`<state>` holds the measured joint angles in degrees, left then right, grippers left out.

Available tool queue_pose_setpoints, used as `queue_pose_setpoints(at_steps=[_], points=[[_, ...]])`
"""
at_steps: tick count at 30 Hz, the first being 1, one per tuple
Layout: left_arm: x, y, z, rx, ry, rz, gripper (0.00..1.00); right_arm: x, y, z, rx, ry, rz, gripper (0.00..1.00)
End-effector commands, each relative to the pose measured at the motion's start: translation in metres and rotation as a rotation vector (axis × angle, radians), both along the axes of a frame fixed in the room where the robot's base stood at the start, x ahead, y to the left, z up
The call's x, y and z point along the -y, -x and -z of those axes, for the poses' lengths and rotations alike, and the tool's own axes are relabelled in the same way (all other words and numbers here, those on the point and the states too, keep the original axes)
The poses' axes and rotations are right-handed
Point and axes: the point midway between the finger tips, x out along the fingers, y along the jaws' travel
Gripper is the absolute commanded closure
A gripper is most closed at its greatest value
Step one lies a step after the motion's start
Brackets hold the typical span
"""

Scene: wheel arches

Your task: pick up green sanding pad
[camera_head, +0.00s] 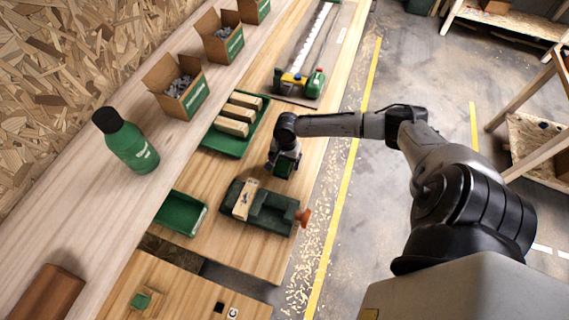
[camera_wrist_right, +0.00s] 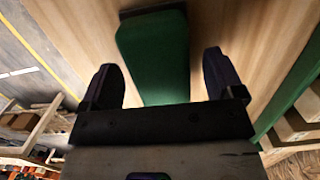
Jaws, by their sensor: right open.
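The green sanding pad (camera_head: 284,168) lies on the wooden workbench just beyond the vise, mostly covered by my right gripper (camera_head: 283,163) in the head view. In the right wrist view the pad (camera_wrist_right: 155,55) is a green block with a dark strip along its far edge. My right gripper (camera_wrist_right: 160,75) is open, with one finger on each side of the pad. A gap shows on both sides, so the fingers look apart from it. Its near end is hidden behind the gripper body. My left gripper is not in view.
A dark green vise (camera_head: 271,212) holding a wooden block stands close in front of the gripper. A green tray (camera_head: 211,141) with wooden blocks is to the left. An empty green bin (camera_head: 180,213) and a green bottle (camera_head: 126,141) stand farther left. Bare bench lies to the right.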

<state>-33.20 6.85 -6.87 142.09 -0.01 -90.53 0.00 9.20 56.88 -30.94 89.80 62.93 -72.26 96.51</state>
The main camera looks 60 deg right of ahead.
Motion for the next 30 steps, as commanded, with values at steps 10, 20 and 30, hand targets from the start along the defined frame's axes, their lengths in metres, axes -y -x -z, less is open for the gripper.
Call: queue_pose_setpoints(at_steps=[10, 20, 30], points=[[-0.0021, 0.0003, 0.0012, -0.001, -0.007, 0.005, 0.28, -0.0015, 0.0003, 0.0104, 0.0, 0.0, 0.0, 0.13], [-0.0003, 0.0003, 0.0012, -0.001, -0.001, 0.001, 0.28, -0.0015, 0.0003, 0.0102, 0.0, 0.0, -0.001, 0.39], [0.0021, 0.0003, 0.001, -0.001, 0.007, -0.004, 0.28, -0.0015, 0.0003, 0.01, 0.0, 0.0, -0.001, 0.67]])
